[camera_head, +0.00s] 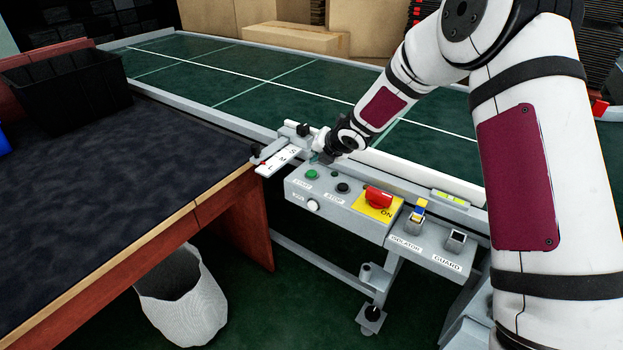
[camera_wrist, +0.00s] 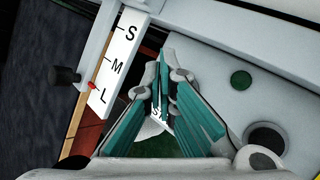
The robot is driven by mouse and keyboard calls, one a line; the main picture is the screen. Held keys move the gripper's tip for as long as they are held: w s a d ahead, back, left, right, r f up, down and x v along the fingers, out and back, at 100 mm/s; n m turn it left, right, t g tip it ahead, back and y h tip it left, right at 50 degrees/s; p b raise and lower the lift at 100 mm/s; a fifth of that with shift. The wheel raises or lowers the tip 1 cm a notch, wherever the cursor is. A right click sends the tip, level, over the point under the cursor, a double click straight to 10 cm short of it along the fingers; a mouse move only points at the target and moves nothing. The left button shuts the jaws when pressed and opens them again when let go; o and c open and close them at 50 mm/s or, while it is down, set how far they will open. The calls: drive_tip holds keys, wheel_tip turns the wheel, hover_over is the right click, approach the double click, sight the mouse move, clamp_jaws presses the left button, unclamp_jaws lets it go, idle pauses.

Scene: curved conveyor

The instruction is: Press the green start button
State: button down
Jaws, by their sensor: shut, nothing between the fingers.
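The green start button (camera_head: 312,174) sits at the left end of the grey control panel (camera_head: 330,206), above a label reading START. My gripper (camera_head: 320,158) is shut and empty, just behind the button near the panel's back left edge. The exact height of the fingertips over the panel is hard to tell.
The green conveyor (camera_head: 230,75) lies behind; a dark-topped table (camera_head: 110,165) is left.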

sight(314, 172)
drive_tip(key=shift+f+b, duration=0.65)
drive_tip(key=shift+f, duration=0.15)
drive_tip(key=shift+f, duration=0.1)
idle(0.9)
drive_tip(key=shift+f+b, duration=0.3)
drive_tip(key=shift+b, duration=0.25)
drive_tip(key=shift+f+b, duration=0.45)
drive_tip(key=shift+b, duration=0.1)
idle(0.7)
drive_tip(key=shift+r, duration=0.1)
drive_tip(key=shift+r+p, duration=0.75)
drive_tip(key=shift+p, duration=0.15)
drive_tip(key=shift+r, duration=0.1)
wheel_tip(314, 172, up, 5)
drive_tip(key=p, duration=0.6)
idle(0.5)
